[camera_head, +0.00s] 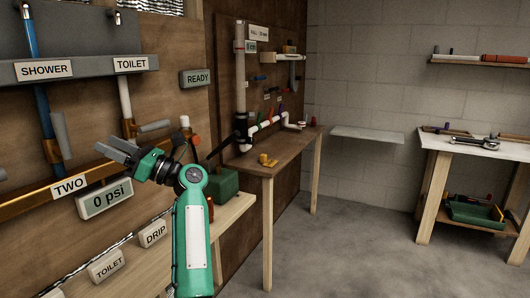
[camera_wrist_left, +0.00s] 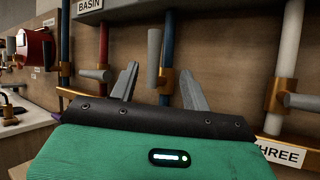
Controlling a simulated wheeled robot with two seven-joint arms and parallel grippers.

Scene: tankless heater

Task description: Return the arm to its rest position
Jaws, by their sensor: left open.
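My left arm (camera_head: 193,235) is green and reaches up and forward in the head view. Its left gripper (camera_head: 108,157) points left towards the pipe wall and is open. In the left wrist view, the two grey fingers of this gripper (camera_wrist_left: 158,88) stand apart with nothing gripped. A grey valve handle (camera_wrist_left: 154,57) shows between them, and it appears to lie beyond the fingertips. Blue and red pipes run behind. My right gripper is not in view.
The wall holds pipes marked SHOWER (camera_head: 44,70) and TOILET (camera_head: 130,64), brass fittings, a gauge reading 0 psi (camera_head: 105,199) and a READY sign (camera_head: 196,78). A wooden workbench (camera_head: 268,160) stands to the right. Open floor (camera_head: 360,250) lies beyond it.

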